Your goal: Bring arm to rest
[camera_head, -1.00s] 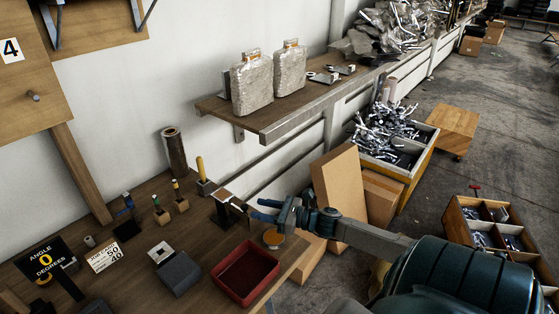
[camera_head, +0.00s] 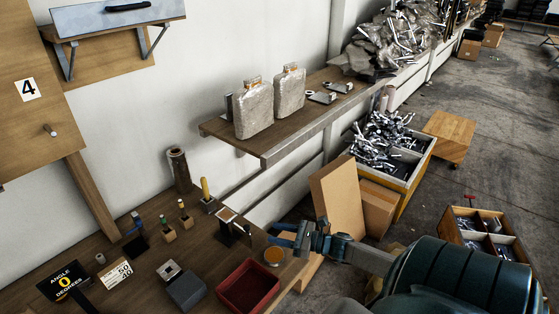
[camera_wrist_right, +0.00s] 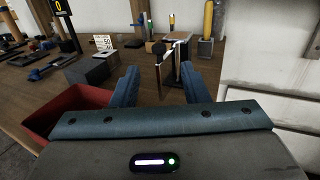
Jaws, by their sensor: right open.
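My right arm comes in from the lower right of the head view. My right gripper (camera_head: 284,236) is at the right end of the wooden workbench (camera_head: 130,296), near a small round orange-topped item (camera_head: 274,256). In the right wrist view its two blue fingers (camera_wrist_right: 158,86) are spread apart with nothing between them. A small metal stand (camera_wrist_right: 173,62) shows beyond the fingers, apart from them. My left gripper is not in view.
A red tray (camera_head: 247,287) is on the bench left of the gripper. A wall shelf (camera_head: 262,146) with two wrapped packages is above. Cardboard boxes (camera_head: 337,203) and a bin of metal parts (camera_head: 415,160) stand beyond.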

